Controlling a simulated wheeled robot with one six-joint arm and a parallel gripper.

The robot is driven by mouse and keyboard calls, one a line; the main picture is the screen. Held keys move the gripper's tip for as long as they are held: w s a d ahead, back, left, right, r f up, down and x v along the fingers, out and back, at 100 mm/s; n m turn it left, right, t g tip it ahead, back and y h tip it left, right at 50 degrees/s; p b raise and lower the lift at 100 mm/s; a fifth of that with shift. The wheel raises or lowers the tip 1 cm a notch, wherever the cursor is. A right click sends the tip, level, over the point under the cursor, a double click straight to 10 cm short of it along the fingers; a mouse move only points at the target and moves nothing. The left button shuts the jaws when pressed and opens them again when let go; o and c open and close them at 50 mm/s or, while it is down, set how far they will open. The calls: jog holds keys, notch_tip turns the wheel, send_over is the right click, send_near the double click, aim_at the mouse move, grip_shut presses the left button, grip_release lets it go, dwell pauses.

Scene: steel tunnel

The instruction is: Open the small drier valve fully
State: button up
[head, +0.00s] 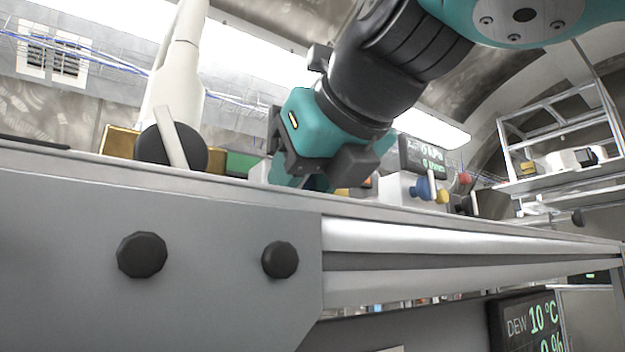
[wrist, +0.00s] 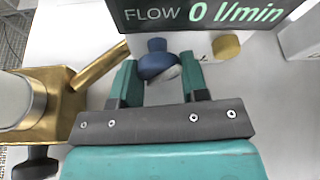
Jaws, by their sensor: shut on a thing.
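In the wrist view a small blue knob (wrist: 157,62) with a pale part near its lower edge sits between the two teal fingers of my gripper (wrist: 160,78). The gripper is shut on this knob. In the head view my gripper (head: 312,178) reaches down behind the bench edge, so its fingertips and what they hold are mostly hidden. The display (wrist: 205,14) above the knob reads FLOW 0 l/min. I cannot tell from the picture how far the knob is turned.
A yellow-brass knob (wrist: 227,46) stands right of the blue one. A brass body (wrist: 62,98) with a lever is close on the left. In the head view a blue knob (head: 421,188) and a red knob (head: 464,178) stand right of the gripper. The bench edge (head: 200,182) runs in front.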

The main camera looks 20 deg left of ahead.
jog(key=n+t+h, duration=0.1)
jog(key=n, duration=0.2)
jog(key=shift+t, duration=0.4)
jog(key=shift+n+t+b, duration=0.4)
jog(key=shift+n+b, duration=0.05)
jog(key=shift+n, duration=0.35)
jog(key=o, duration=0.9)
jog(key=shift+o, duration=0.2)
jog(key=shift+r, duration=0.1)
jog(key=shift+d+r, duration=0.1)
jog(key=shift+r, duration=0.1)
